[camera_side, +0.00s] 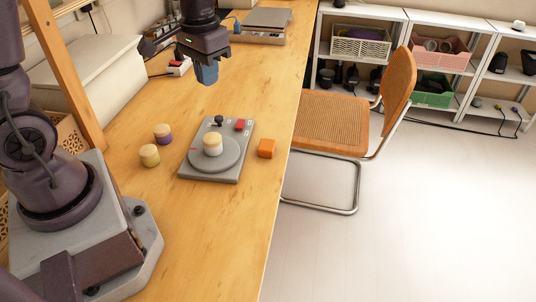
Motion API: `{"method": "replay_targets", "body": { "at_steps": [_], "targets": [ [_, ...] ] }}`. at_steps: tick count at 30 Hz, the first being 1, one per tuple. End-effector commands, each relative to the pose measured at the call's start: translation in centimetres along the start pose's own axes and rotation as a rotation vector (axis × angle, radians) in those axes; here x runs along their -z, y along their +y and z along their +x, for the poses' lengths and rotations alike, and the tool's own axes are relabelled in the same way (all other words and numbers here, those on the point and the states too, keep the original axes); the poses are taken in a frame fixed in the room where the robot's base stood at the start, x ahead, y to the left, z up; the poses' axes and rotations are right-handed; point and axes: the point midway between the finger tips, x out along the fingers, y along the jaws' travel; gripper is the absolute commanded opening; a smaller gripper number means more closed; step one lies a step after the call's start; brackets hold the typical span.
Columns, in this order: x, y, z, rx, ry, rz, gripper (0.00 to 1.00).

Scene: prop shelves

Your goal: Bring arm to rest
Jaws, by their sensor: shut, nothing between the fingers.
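My gripper (207,76) hangs over the wooden table, its fingers pointing down and shut on nothing. It is above the table's far part, beyond a grey device (231,164) with a round plate, a black knob and a red button. A cream and tan round piece (212,145) stands on the device's plate. A purple and cream round piece (162,134) and a yellow and cream round piece (149,156) stand on the table left of the device.
A grey flat machine (262,26) stands at the table's far end. A white box (85,70) is along the left side. A cane chair (335,122) stands at the table's right edge. White shelves (440,17) hold baskets at the back.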

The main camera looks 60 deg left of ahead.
Motion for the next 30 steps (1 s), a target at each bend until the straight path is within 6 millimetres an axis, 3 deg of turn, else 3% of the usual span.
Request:
{"method": "replay_targets", "body": {
  "at_steps": [1,6,12,15,21,30],
  "targets": [
    [-1.3,0.7,-1.7,0.000,0.035,0.017,0.00],
    [-5.7,2.5,-5.5,-0.006,0.140,0.070,0.00],
    [-10.3,3.9,-8.5,-0.025,0.288,0.140,0.00],
    [-11.7,4.4,-9.6,-0.037,0.362,0.171,0.00],
    [-12.6,5.0,-11.4,-0.056,0.465,0.207,0.00],
    [-12.6,5.2,-11.6,-0.059,0.473,0.217,0.00]
  ]
}}
